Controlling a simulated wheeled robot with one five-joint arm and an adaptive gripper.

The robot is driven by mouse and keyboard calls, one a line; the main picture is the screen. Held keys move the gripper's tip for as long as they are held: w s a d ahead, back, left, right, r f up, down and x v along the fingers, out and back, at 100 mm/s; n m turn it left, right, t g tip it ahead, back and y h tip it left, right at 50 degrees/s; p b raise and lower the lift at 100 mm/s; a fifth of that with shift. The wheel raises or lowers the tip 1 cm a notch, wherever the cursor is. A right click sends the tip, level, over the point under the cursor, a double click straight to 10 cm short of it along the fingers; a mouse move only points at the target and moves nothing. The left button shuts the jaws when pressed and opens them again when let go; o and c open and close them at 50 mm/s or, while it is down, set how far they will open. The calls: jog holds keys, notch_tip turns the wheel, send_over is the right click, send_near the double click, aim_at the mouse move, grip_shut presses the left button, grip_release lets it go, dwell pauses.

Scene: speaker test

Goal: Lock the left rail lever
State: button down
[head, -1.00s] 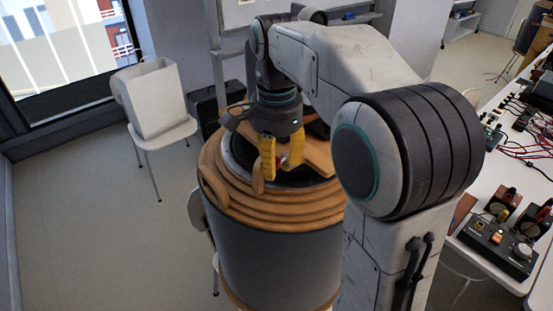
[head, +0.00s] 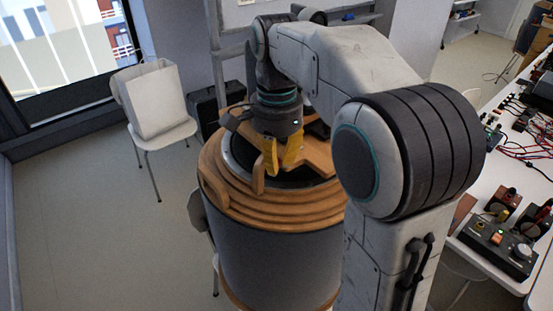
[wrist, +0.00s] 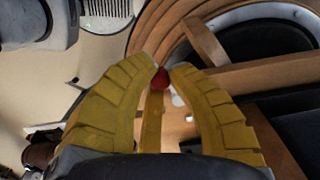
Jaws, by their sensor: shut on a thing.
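A large dark grey drum with stepped wooden rings (head: 225,205) stands in front of me, with wooden bars across its dark top. My gripper (head: 281,168) points down over this top, its two yellow fingers close together. In the wrist view, my gripper (wrist: 163,72) has its fingertips closed on a small red knob (wrist: 159,79). A thin wooden strip (wrist: 152,122) runs below the knob, between the fingers; it appears to be the lever with the knob at its end. The fingers hide the knob in the head view. Whether the lever is locked cannot be told.
An upright wooden piece (head: 257,179) stands at the drum's near rim, close beside the fingers. A white chair (head: 165,135) with a pale bag (head: 153,98) is at left. A bench with electronics (head: 515,150) runs along the right. The floor at left is clear.

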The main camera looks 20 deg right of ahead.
jog(key=shift+s+d+f+n+p, duration=0.1)
jog(key=shift+s+d+n+p, duration=0.35)
jog(key=shift+n, duration=1.8)
jog(key=shift+d+r+n+p, duration=0.1)
jog(key=shift+d+n+p, duration=0.35)
jog(key=shift+d+n, duration=1.25)
jog(key=shift+s+d+f+n+p, duration=0.1)
jog(key=shift+s+n+p, duration=0.25)
jog(key=shift+n, duration=2.5)
jog(key=shift+w, duration=0.15)
jog(key=c, duration=1.2)
grip_release()
jog(key=shift+d, duration=0.1)
